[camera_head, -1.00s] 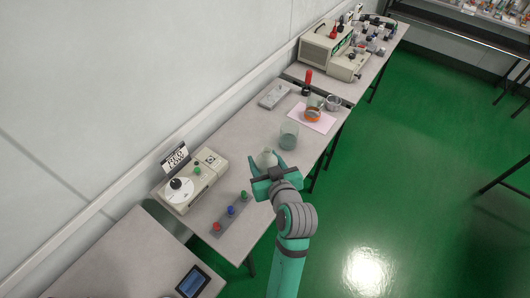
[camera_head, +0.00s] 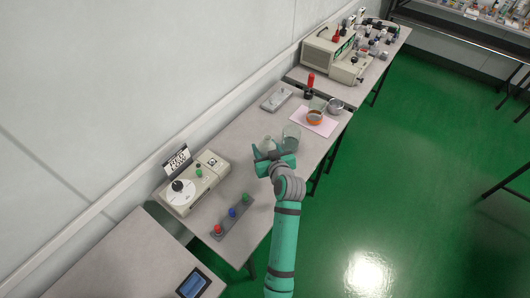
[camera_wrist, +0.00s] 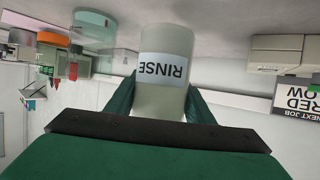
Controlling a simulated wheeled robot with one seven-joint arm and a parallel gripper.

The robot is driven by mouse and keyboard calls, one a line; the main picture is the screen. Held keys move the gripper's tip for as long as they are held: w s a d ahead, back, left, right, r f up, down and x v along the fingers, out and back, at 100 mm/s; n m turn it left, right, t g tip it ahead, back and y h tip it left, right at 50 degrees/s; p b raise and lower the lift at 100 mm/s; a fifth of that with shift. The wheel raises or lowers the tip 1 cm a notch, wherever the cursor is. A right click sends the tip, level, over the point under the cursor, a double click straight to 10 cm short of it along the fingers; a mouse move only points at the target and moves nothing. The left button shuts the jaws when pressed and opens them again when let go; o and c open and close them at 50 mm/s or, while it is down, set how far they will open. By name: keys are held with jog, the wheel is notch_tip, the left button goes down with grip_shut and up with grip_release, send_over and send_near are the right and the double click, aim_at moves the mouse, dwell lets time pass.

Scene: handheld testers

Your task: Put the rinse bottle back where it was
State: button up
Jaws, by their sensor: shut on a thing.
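The rinse bottle (camera_wrist: 163,75) is a pale bottle with a white label reading RINSE. It appears upside down in the wrist view, as does the rest of that picture. My green gripper (camera_head: 268,153) is shut on it, with one finger on each side. In the head view the bottle (camera_head: 268,143) shows as a pale top between the fingers, its lower part hidden by my gripper.
A beige tester with a white dial (camera_head: 183,188) and a sign stand to the left. A rack with red, blue and green tops (camera_head: 232,212) lies nearer. A grey flat device (camera_head: 276,98) lies farther back.

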jog(key=shift+w+f, duration=0.15)
jog(key=shift+f, duration=1.5)
jog(key=shift+f, duration=0.1)
jog(key=o, duration=1.3)
